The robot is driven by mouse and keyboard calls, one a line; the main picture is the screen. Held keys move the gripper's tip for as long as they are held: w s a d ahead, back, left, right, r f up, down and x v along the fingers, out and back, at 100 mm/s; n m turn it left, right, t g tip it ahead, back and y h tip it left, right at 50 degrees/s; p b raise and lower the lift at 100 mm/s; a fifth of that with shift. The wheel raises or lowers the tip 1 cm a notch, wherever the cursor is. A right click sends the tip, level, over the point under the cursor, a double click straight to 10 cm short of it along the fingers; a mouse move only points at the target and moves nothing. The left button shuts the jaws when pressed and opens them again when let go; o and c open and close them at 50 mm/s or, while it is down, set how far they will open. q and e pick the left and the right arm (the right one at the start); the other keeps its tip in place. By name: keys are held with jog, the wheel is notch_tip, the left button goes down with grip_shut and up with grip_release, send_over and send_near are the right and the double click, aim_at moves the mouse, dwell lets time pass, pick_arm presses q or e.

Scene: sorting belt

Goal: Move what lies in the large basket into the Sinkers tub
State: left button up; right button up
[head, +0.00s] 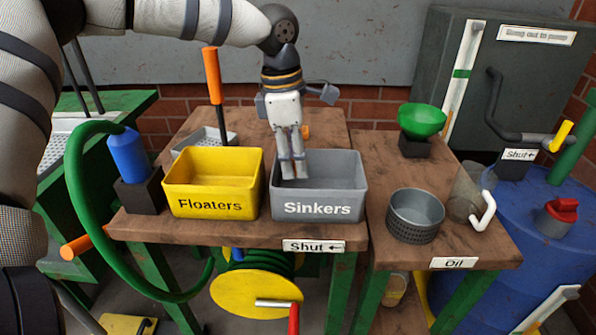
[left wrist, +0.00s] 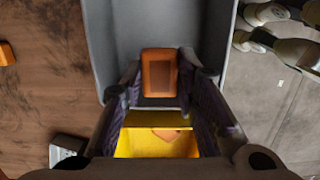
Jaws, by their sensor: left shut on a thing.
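The grey Sinkers tub (head: 345,180) stands on the wooden table, right of the yellow Floaters tub (head: 213,185). My left gripper (head: 293,177) points down into the left part of the Sinkers tub's opening. It is shut on an orange block (left wrist: 159,75), which shows between its fingertips in the left wrist view, over the grey tub (left wrist: 103,45). The fingers hide the block in the head view. A round grey perforated basket (head: 415,228) stands on the right table; I see nothing in it, but cannot tell if it is the large one. My right gripper is not in view.
An upright orange handle (head: 213,75) rises behind the Floaters tub, near a grey tray (head: 190,143). A blue bottle (head: 128,153) stands at left. A green funnel (head: 421,119) and a clear jug (head: 465,192) are at right. Another small orange thing (head: 306,131) lies behind Sinkers.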

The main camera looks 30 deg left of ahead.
aim_at(294, 162)
pick_arm(q)
notch_tip(294, 162, down, 3)
jog(key=shift+w+f, duration=0.1)
jog(key=shift+f, duration=0.05)
jog(key=shift+d, duration=0.1)
jog(key=shift+f, duration=0.6)
jog(key=o, duration=1.1)
jog(key=shift+o, duration=0.2)
jog(key=r, duration=0.4)
jog(key=a+r, duration=0.1)
jog(key=r, duration=0.8)
jog(key=shift+s+a, duration=0.15)
jog(key=shift+s, duration=0.25)
